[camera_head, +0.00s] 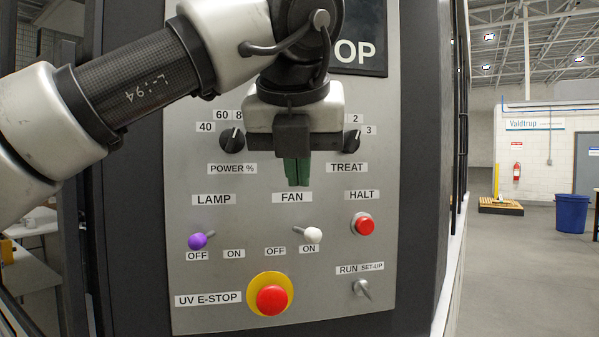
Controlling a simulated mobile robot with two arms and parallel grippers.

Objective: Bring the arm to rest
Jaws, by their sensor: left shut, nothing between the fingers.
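My left arm comes in from the upper left, across the upper part of a grey control panel (330,270). My left gripper (297,180) points down in front of the panel, above the FAN label (292,197). Its green fingers are together with nothing between them. The arm and gripper hide part of the panel's top and the area between the POWER % dial (231,140) and the TREAT dial (345,141). I cannot tell whether the fingers touch the panel. My right gripper is not in view.
The panel bears a purple LAMP switch (198,241) tilted to OFF, a white FAN switch (313,235) tilted to ON, a red HALT button (364,225), a red E-stop (271,299) and a RUN/SET-UP selector (361,288). Open floor and a blue bin (571,213) lie at right.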

